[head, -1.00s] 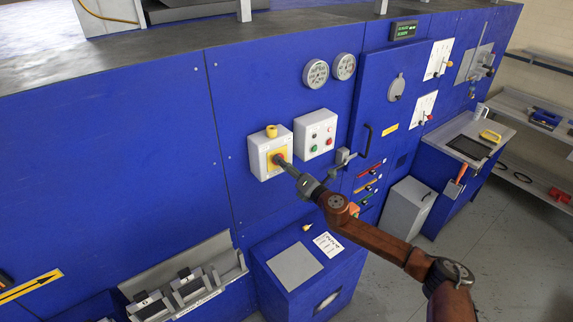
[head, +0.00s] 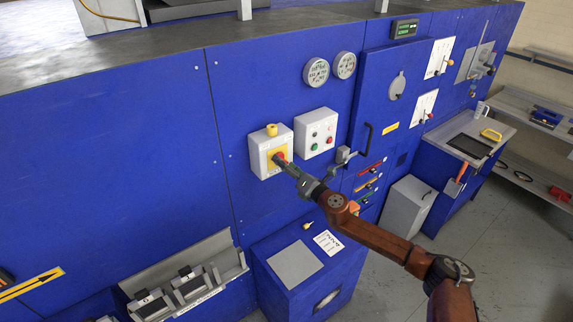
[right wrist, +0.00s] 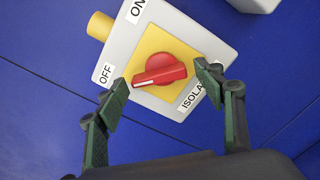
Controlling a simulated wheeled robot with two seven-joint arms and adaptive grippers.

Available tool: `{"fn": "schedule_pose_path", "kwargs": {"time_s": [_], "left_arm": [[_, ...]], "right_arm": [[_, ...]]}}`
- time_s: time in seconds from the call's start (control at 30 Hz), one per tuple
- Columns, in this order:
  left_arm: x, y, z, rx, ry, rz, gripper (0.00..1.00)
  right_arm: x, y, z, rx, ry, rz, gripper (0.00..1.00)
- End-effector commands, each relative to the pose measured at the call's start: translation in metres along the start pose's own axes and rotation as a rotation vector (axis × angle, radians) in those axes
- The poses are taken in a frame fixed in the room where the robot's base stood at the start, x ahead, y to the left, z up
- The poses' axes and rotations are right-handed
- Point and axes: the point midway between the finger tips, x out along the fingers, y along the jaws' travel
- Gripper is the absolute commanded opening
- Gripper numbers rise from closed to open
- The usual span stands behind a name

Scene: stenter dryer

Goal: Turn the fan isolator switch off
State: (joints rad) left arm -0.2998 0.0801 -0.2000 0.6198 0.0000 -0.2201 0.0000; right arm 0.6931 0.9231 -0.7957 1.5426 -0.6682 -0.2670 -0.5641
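The fan isolator is a light grey box (head: 256,152) on the blue panel, with a yellow plate (right wrist: 163,50) and a red rotary knob (right wrist: 160,71). In the right wrist view, the knob's white-marked end points left, towards the OFF label (right wrist: 105,73). The ON label (right wrist: 136,10) is at the top, and an ISOLATOR label (right wrist: 193,96) is at lower right. My right gripper (right wrist: 163,92) is open, its two fingers apart on either side of the knob and holding nothing. In the head view it (head: 284,164) is just in front of the knob. My left gripper is not in view.
A yellow-topped piece (head: 272,130) sits on top of the isolator box. A grey push-button box (head: 316,132) is close to its right. A blue cabinet (head: 308,268) stands below the arm. The panel left of the isolator is clear.

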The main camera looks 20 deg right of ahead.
Motion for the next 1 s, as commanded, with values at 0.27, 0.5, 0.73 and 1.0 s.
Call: {"fn": "schedule_pose_path", "kwargs": {"time_s": [0.27, 0.5, 0.73, 1.0], "left_arm": [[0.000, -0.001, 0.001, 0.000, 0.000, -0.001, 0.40], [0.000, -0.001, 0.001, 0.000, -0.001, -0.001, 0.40], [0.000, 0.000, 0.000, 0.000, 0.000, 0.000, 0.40], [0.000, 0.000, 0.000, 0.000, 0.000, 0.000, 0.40]], "right_arm": [[0.000, 0.001, 0.001, 0.001, -0.002, 0.001, 0.68], [-0.019, 0.000, 0.001, 0.001, -0.001, 0.000, 0.68], [-0.067, -0.001, 0.000, 0.000, 0.000, -0.002, 0.68], [-0.109, -0.001, 0.000, 0.001, 0.000, -0.001, 0.68]]}}
